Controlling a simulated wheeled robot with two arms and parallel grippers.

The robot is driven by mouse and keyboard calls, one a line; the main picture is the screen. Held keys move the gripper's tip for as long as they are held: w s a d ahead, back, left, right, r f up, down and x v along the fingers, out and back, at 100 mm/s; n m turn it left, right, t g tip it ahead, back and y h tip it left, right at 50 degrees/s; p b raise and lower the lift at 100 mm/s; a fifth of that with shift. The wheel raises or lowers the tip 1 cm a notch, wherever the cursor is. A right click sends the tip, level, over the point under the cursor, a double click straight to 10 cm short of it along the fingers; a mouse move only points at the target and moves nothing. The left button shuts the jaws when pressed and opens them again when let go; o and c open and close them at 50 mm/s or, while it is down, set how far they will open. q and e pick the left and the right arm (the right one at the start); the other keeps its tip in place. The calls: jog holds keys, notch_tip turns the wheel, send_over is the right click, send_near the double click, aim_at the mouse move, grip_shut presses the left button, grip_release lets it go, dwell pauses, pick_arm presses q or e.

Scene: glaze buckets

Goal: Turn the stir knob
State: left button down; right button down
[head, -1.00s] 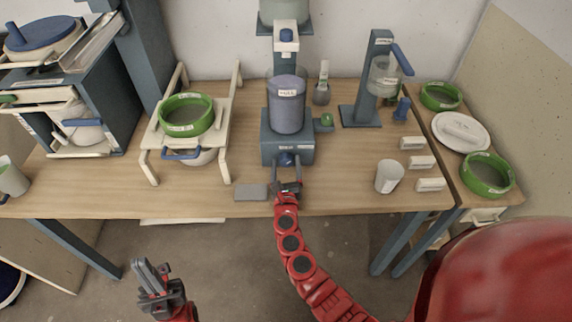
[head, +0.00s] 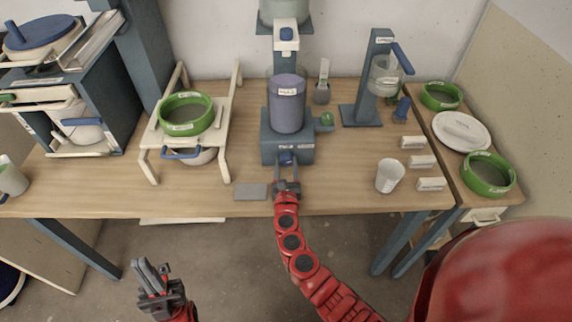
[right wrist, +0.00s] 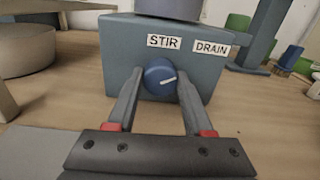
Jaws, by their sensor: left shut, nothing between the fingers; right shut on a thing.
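The blue stir knob (right wrist: 160,77) with a white pointer line sits on the front of a grey-blue machine base (right wrist: 118,50), under STIR and DRAIN labels. In the right wrist view its line points right and slightly up, below DRAIN. My right gripper (right wrist: 160,92) is shut on the knob, one finger on each side. In the head view the knob (head: 286,158) shows between the fingertips of my right gripper (head: 287,165). A purple-grey bucket (head: 287,112) stands on the base. My left gripper (head: 148,272) is shut and empty, low in front of the table.
A grey slab (head: 251,192) lies left of my right gripper. A white cup (head: 390,176) and several labelled blocks (head: 430,184) stand to the right. A cream rack (head: 148,140) with a green-rimmed sieve (head: 185,114) stands to the left.

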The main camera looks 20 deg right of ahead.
jog(key=m+b, duration=0.3)
jog(key=m, duration=0.2)
jog(key=shift+f+m, duration=0.15)
jog(key=shift+m, duration=0.15)
jog(key=m+b, duration=0.4)
jog(key=m, duration=0.2)
jog(key=shift+b, duration=0.3)
jog(key=m+b, duration=0.5)
jog(key=m, duration=0.1)
jog(key=shift+d+f, duration=0.1)
jog(key=shift+d, duration=0.05)
jog(key=m+b, duration=0.2)
jog(key=shift+m, duration=0.4)
jog(key=shift+m+y+b, duration=0.3)
jog(key=shift+m+b, duration=0.95)
jog(key=shift+m, duration=0.15)
jog(key=shift+r, duration=0.2)
jog(key=shift+c, duration=1.5)
grip_release()
